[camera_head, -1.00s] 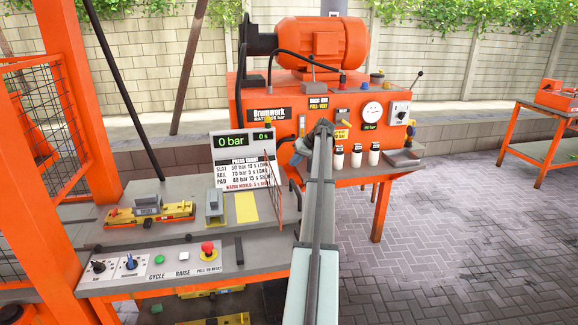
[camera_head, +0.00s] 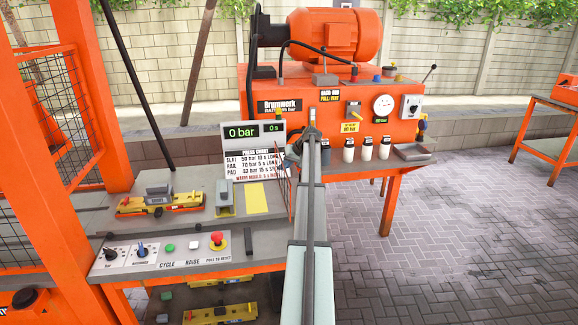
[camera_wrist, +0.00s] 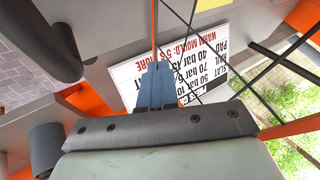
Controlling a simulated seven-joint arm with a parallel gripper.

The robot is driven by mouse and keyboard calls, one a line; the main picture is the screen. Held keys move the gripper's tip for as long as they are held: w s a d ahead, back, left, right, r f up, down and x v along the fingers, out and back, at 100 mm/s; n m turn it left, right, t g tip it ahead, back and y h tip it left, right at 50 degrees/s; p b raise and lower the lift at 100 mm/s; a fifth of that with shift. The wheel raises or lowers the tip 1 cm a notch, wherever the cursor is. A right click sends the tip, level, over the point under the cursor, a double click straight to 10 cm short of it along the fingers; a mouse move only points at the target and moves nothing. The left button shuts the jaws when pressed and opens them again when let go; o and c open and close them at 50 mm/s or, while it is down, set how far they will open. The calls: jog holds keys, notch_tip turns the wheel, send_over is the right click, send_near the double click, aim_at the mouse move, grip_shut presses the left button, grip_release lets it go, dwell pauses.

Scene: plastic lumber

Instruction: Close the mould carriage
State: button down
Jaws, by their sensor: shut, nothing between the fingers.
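A yellow mould unit with a grey block on top (camera_head: 160,201) sits on the grey press bench (camera_head: 190,232), left of centre; I take it for the mould carriage. A grey and yellowish block (camera_head: 225,200) stands to its right, beside a yellow plate (camera_head: 257,199). My gripper (camera_head: 291,160) is right of these, beside the press chart's right edge, apart from the mould unit. Its blue fingers (camera_wrist: 155,82) are together and empty in the wrist view, in front of the chart (camera_wrist: 195,62). The arm hides part of the bench's right end.
A control panel (camera_head: 170,253) with knobs, buttons and a red stop button (camera_head: 217,240) runs along the bench front. A thin red guard (camera_head: 281,180) stands close to my gripper. The orange power unit (camera_head: 350,125) is behind; orange posts (camera_head: 92,100) stand at left.

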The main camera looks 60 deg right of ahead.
dwell(0.3)
send_over(120, 196)
jog(key=s+d, duration=0.1)
jog(key=d, duration=0.1)
jog(key=shift+s+a, duration=0.1)
jog(key=shift+s, duration=0.05)
jog(key=shift+w+a, duration=0.65)
jog(key=shift+a, duration=0.1)
